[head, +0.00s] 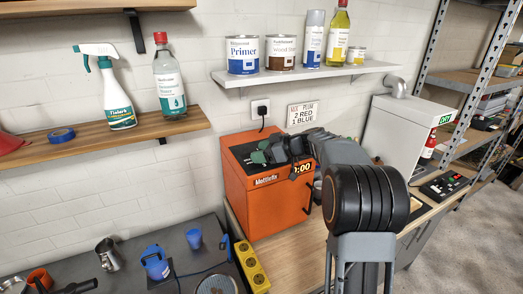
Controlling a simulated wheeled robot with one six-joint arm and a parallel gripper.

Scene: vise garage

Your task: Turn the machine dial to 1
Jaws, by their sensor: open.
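An orange machine (262,207) labelled Mottlefix stands on the workbench in the middle of the head view. Its lit display (302,168) reads zeros and is partly covered by my arm. I cannot make out a dial; the right part of the machine's front is behind my arm. My gripper (268,154) is open, with dark and green parts over the machine's top front edge. I cannot tell whether it touches the machine.
A shelf (345,71) with cans and bottles hangs above the machine. A sign (303,115) reads "2 RED 1 BLUE". A white cabinet (400,130) stands right. A yellow power strip (251,267), blue cup (193,238) and several items lie left. Some bench before the machine is clear.

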